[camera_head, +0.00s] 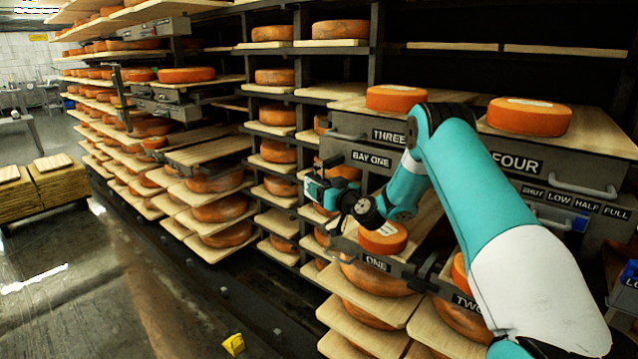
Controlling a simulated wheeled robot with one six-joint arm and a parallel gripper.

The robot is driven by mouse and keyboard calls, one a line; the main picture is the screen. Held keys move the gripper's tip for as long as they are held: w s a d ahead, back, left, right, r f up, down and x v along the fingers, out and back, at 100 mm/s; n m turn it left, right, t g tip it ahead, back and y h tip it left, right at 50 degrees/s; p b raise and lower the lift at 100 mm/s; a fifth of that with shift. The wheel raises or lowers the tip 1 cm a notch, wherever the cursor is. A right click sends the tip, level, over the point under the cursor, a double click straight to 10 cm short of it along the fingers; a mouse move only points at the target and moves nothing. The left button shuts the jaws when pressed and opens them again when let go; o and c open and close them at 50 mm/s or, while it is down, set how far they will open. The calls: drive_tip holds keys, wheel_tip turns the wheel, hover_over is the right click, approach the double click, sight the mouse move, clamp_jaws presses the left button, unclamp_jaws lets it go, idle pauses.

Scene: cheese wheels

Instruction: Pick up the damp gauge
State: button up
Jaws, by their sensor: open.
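I cannot pick out a damp gauge for sure. A small yellow object (233,344) lies on the dark floor at the bottom, left of the shelves; its kind is too small to tell. My gripper (312,189) is open, in front of the shelf columns near the middle, pointing left. It is well above and right of the yellow object and apart from it. No held thing shows in it. My arm comes from the lower right and hides part of the drawers.
Orange cheese wheels fill the shelves. One wheel (383,238) sits by the "ONE" label, below my wrist; two more (397,98) (529,116) stand on boards above the "THREE" and "FOUR" drawers. Stacked boards (55,187) stand at left. The floor at lower left is mostly clear.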

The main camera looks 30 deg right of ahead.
drive_tip(key=shift+w, duration=0.4)
drive_tip(key=c, duration=1.2)
drive_tip(key=shift+o, duration=0.2)
drive_tip(key=shift+r, duration=0.5)
drive_tip(key=shift+a+r+b, duration=0.25)
drive_tip(key=shift+b, duration=0.15)
drive_tip(key=s+a, duration=0.3)
drive_tip(key=a, duration=0.5)
drive_tip(key=s+a, duration=0.3)
drive_tip(key=a, duration=0.5)
drive_tip(key=shift+a+b, duration=0.3)
drive_tip(key=shift+b, duration=0.1)
